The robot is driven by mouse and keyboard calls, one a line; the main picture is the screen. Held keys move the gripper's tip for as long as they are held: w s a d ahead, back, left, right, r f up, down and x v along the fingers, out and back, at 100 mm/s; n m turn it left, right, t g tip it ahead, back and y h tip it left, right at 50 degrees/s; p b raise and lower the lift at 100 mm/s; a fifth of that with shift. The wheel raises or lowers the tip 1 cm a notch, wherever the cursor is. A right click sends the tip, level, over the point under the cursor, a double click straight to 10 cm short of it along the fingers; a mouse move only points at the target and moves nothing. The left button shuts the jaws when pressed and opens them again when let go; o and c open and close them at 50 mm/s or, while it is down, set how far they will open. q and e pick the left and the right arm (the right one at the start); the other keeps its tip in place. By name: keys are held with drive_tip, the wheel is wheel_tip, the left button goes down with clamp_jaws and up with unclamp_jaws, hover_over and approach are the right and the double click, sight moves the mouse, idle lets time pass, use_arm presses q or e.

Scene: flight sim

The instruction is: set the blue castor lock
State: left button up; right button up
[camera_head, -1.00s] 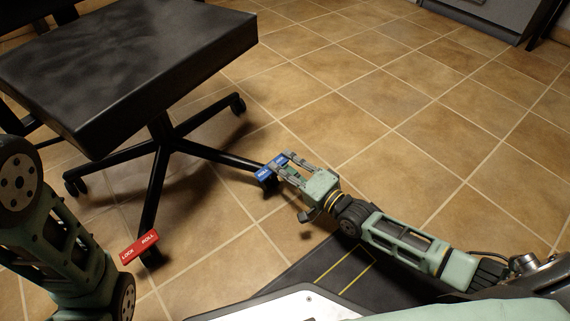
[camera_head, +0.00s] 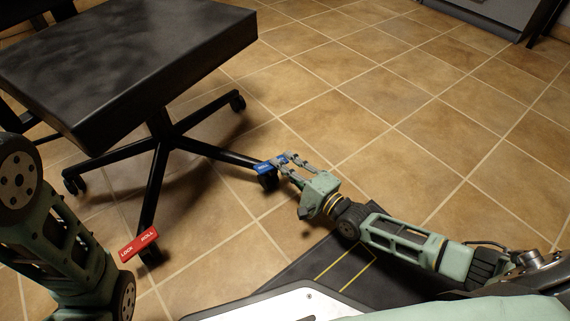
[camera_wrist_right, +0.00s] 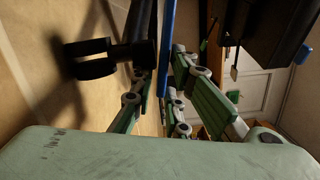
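A blue lettered castor lock (camera_head: 263,168) sits at the end of a black chair leg, above its castor (camera_head: 268,182). My right gripper (camera_head: 284,164) is at its right end, fingers pointing left across the blue piece. In the right wrist view the blue piece (camera_wrist_right: 166,50) shows as a thin edge-on strip between my spread fingertips (camera_wrist_right: 161,68). The fingers look apart; I cannot tell whether one touches it. A black castor (camera_wrist_right: 95,60) shows to its left there. My left arm comes in at the left; its gripper is not in view.
A red LOCK/ROLL piece (camera_head: 139,245) sits on the near chair leg, close to my left arm. The black seat (camera_head: 130,60) overhangs the legs at upper left. Tiled floor (camera_head: 400,140) to the right is clear.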

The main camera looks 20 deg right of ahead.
drive_tip(key=shift+o, duration=1.1)
drive_tip(key=shift+r, duration=0.1)
drive_tip(key=s+d+r+n+p, duration=0.2)
drive_tip(key=s+d+n+p, duration=0.1)
drive_tip(key=s+n+p, duration=0.3)
drive_tip(key=s+a+r+n+t+y+p, duration=0.1)
drive_tip(key=a+r+p, duration=0.1)
drive_tip(key=r, duration=0.7)
drive_tip(key=s+a+r+n+t+y+p, duration=0.1)
drive_tip(key=a+r, duration=0.4)
drive_tip(key=r, duration=0.5)
drive_tip(key=s+a+r+n+t+y+p, duration=0.1)
drive_tip(key=s+a+r+n+t+p, duration=0.1)
drive_tip(key=r+p, duration=0.3)
wheel_tip(320, 180, up, 5)
drive_tip(key=shift+s+a+f+n+t+y, duration=0.2)
drive_tip(key=shift+s+a+n+t+y, duration=0.15)
drive_tip(key=shift+s+a, duration=0.4)
